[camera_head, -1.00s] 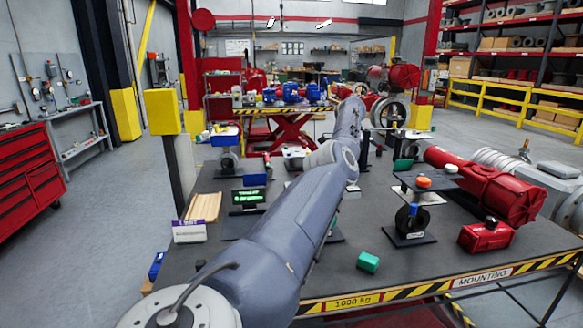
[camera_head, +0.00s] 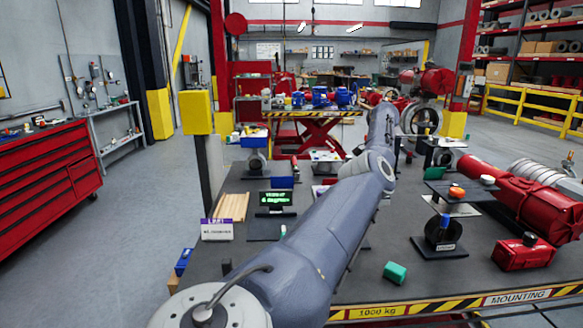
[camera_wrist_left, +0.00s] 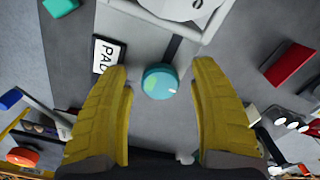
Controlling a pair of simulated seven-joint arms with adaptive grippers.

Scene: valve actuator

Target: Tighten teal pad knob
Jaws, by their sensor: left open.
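The round teal knob (camera_wrist_left: 160,81) shows in the left wrist view between the two yellow fingers of my left gripper (camera_wrist_left: 161,70). The fingers are open, with a gap on each side of the knob. A white label reading PAD (camera_wrist_left: 109,54) lies beside the knob, left of it in that view. In the head view my left arm reaches forward over the table and hides its gripper and the knob. My right gripper is in neither view.
A small green-lettered display (camera_head: 276,198) stands left of my arm. A teal block (camera_head: 395,272) lies near the table's front edge. An orange button (camera_head: 456,192) on a stand and a red box (camera_head: 524,252) are at the right. A light grey housing (camera_wrist_left: 180,22) lies beyond the knob.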

